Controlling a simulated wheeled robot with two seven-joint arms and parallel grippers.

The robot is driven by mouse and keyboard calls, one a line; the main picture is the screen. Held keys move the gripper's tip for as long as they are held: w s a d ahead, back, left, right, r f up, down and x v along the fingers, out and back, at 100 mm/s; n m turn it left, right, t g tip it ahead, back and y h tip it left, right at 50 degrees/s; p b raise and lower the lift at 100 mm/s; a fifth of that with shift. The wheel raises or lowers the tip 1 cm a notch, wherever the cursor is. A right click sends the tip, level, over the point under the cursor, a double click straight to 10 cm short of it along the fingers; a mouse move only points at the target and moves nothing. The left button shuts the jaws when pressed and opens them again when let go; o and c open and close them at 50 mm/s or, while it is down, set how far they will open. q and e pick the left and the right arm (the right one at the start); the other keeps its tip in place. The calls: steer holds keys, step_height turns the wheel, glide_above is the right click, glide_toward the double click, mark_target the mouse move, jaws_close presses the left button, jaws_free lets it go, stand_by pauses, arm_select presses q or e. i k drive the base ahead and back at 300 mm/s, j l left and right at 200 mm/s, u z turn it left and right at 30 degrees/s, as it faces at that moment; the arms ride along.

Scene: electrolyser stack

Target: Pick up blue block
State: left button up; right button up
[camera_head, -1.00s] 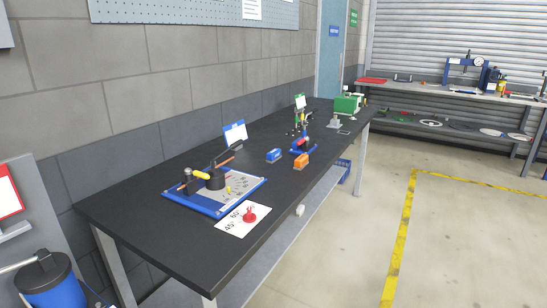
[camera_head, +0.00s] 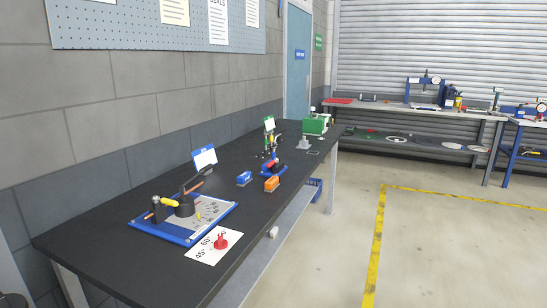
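A small blue block (camera_head: 244,178) lies on the black workbench (camera_head: 110,255), around the middle of its length. An orange block (camera_head: 272,183) sits just to its right, nearer the bench's front edge, with a gap between them. Neither of my grippers shows in the head view, so nothing of their state can be seen.
A blue-edged tray (camera_head: 185,237) with a black tool and a white card with a red knob (camera_head: 221,243) lie nearer on the bench. A green machine (camera_head: 316,124) stands at the far end. Open floor (camera_head: 430,250) lies to the right.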

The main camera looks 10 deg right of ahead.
mark_target(243, 179)
steer(key=u, duration=0.6)
steer(key=i+l+u, duration=0.15)
steer(key=l+u, duration=0.15)
steer(key=i+l+u, duration=0.25)
steer(key=l, duration=0.15)
steer(key=l+u, duration=0.55)
steer(key=l, duration=0.2)
